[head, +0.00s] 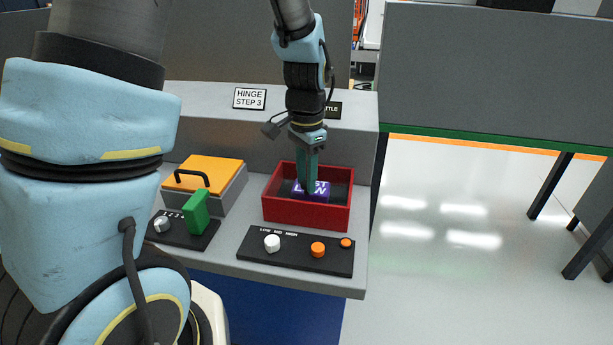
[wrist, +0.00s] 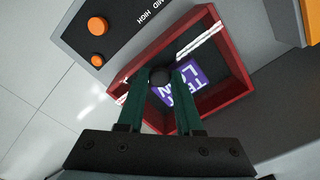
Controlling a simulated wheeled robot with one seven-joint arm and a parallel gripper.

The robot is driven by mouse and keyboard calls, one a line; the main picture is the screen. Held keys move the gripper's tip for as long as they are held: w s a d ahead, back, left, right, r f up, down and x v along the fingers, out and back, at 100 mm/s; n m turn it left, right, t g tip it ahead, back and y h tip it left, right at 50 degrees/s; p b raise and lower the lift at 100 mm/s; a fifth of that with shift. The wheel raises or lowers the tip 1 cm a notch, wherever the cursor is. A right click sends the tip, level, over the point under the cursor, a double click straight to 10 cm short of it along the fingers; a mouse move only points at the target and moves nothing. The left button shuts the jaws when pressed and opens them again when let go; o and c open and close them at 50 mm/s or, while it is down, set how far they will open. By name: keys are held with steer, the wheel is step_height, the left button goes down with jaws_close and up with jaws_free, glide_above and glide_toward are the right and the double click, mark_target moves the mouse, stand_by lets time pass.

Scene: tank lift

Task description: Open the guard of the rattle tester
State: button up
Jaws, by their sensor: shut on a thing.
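The rattle tester is a red open-looking box (head: 276,208) on the grey bench, behind a black control panel (head: 300,252). A purple block with white lettering (head: 320,187) lies inside it; it also shows in the wrist view (wrist: 190,83). Pale streaks (wrist: 203,37) across the box in the wrist view look like reflections on a clear guard, which seems to cover the box. My gripper (head: 306,188) points down at the box. In the wrist view its green fingers (wrist: 159,82) are shut on a dark round knob (wrist: 160,75), above the box near its wall.
Left of the tester stands a grey box with an orange lid and black handle (head: 208,170). A green lever (head: 196,212) rises from the panel before it. The tester's panel has a white knob (head: 272,243) and orange knobs (head: 318,250). Open floor lies to the right.

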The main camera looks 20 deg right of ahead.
jaws_close()
stand_by(0.9)
